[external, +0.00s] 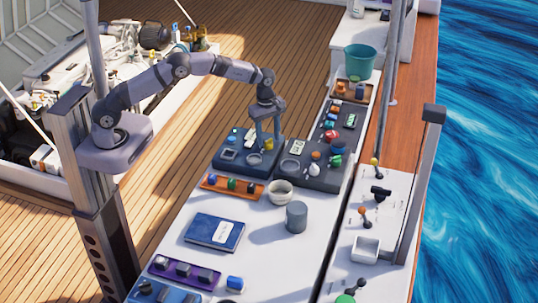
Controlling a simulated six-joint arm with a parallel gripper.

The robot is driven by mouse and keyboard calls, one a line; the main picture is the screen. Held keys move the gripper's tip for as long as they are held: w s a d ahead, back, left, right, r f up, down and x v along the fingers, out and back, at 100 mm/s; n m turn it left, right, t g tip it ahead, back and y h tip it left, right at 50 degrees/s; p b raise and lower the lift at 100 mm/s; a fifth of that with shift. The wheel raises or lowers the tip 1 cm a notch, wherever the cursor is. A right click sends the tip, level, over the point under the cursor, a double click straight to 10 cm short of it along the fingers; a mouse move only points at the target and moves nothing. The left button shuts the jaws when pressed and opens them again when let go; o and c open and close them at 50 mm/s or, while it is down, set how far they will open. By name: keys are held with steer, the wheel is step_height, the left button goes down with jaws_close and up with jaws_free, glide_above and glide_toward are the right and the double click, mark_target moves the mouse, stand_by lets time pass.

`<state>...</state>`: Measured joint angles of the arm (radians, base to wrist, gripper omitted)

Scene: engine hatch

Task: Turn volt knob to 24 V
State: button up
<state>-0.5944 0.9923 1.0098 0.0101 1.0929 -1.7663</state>
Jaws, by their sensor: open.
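My gripper (266,138) points straight down over a dark blue panel (225,165), its two fingers apart. The panel carries a small display (229,154), a round dial-like part (254,160) and a few small coloured parts. A small yellow part (268,144) shows between or just behind the fingers. The volt knob cannot be told apart for certain at this size, and no markings or voltage setting can be read. The fingers partly hide the panel's far right side. I cannot tell whether they touch anything.
A dark grey panel (318,178) with coloured knobs adjoins on the right. A teal bucket (358,62) stands farther back. White counter is clear around the book.

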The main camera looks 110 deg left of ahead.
steer(key=shift+f, duration=0.95)
steer(key=c, duration=1)
